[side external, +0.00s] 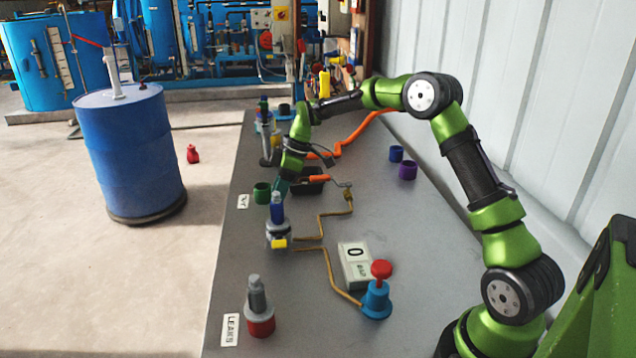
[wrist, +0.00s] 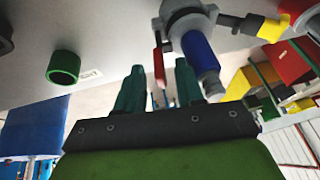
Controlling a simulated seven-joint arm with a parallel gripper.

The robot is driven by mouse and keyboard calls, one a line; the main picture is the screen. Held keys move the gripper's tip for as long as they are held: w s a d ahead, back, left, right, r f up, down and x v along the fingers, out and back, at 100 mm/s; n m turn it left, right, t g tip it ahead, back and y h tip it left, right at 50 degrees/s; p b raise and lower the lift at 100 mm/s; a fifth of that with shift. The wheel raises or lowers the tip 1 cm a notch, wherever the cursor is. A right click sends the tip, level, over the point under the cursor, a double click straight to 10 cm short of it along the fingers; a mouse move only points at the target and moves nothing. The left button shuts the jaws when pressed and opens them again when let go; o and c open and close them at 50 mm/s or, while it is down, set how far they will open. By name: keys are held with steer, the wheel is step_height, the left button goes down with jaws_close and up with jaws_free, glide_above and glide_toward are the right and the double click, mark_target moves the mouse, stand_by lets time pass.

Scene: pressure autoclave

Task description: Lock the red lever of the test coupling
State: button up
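The test coupling (wrist: 185,18) is a grey ring fitting with a blue cylindrical plug (wrist: 200,52) in it and a yellow-ended lever (wrist: 268,28) on its right in the wrist view. The red lever (wrist: 158,62) hangs from its left side, a thin bar. My gripper (wrist: 160,72) has two teal fingers spread apart, with the red lever appearing between their tips. Contact cannot be told. In the side view the coupling (side external: 278,233) stands upright on the bench with the blue plug (side external: 277,210) on top. My gripper (side external: 281,187) is just behind it. The red lever is hidden there.
A green cup (side external: 262,193) stands near the gripper and shows in the wrist view (wrist: 63,67). A black tray (side external: 307,181) with an orange-handled tool lies to the right. A gauge box (side external: 355,265), blue valve (side external: 376,300) and red-based fitting (side external: 259,322) stand nearer the camera.

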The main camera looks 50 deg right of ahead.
steer(key=v, duration=1.5)
steer(key=shift+r, duration=0.3)
steer(key=shift+d, duration=0.1)
steer(key=shift+o, duration=1.3)
steer(key=shift+g+h, duration=0.4)
steer(key=a, duration=0.1)
steer(key=w+a+f, duration=0.2)
steer(key=a, duration=0.1)
steer(key=shift+w, duration=0.25)
steer(key=f+m+h, duration=0.1)
steer(key=f+m, duration=0.3)
steer(key=m, duration=0.2)
steer(key=a+f+m+g+h, duration=0.1)
steer(key=f+m, duration=0.4)
steer(key=m, duration=0.1)
steer(key=a+f+m+h, duration=0.1)
steer(key=f+m, duration=0.3)
steer(key=m, duration=0.1)
steer(key=shift+w+f+m+g, duration=0.3)
steer(key=shift+w+f+m, duration=0.1)
